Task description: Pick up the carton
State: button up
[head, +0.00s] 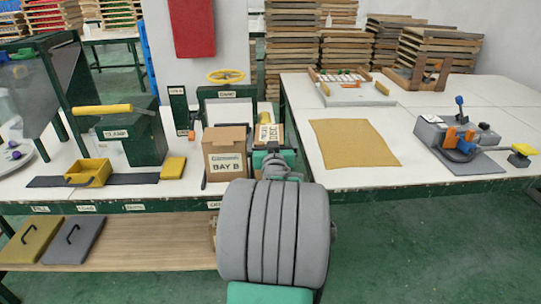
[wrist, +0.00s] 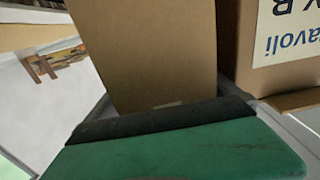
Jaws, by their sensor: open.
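A brown carton (head: 225,165) with a "BAY B" label stands upright on the left table near its front right corner. Its side and label also show, upside down, at the right of the wrist view (wrist: 246,70). A smaller brown box (head: 268,124) with a white label stands just right of it. A plain cardboard face (wrist: 150,50) fills the middle of the wrist view, beyond the dark pad of one green finger. My gripper (head: 273,158) is open at the smaller box, right of the BAY B carton. The other finger and any contact are hard to make out.
A green clamp box (head: 130,140) and yellow tray (head: 88,172) stand left of the carton. A yellow handwheel (head: 226,76) is behind. The right table holds a tan mat (head: 352,142) and a grey fixture (head: 455,140).

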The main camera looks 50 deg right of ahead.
jog(key=shift+c, duration=0.3)
jog(key=c, duration=2)
jog(key=shift+r, duration=0.2)
